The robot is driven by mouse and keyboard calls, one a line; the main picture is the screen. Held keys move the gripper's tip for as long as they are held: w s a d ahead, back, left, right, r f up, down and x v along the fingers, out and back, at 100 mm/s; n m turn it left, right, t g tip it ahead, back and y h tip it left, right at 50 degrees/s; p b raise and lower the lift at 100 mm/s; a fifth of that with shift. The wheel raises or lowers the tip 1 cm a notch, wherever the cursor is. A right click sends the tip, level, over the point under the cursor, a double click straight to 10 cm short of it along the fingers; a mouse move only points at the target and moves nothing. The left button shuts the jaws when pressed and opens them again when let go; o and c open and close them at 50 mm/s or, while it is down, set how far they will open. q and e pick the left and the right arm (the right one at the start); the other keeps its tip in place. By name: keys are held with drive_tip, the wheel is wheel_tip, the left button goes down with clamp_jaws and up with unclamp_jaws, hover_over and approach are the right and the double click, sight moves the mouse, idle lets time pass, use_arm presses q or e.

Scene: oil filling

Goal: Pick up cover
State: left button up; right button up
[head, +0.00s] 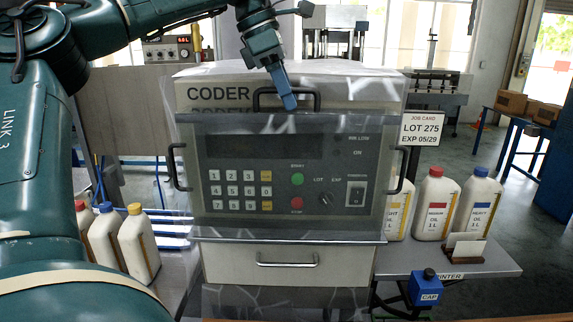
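The cover (362,121) looks like a see-through panel in front of the grey CODER machine (190,110). A dark handle (314,97) is at its top, and a dark handle is at each side. My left gripper (286,98) reaches down from above, and its blue fingertips are at the middle of the top handle. The fingers show side-on, so I cannot see whether they grip the handle. My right gripper is not in view.
Oil bottles stand on both sides: several on the right (435,205) and several on the left (138,245). A blue CAP button box (425,288) is at the lower right. My arm fills the left side. A blue table (530,130) with boxes stands behind right.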

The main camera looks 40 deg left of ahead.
use_arm(q)
drive_tip(key=shift+d, duration=0.1)
drive_tip(key=shift+c, duration=0.4)
clamp_jaws()
idle(0.9)
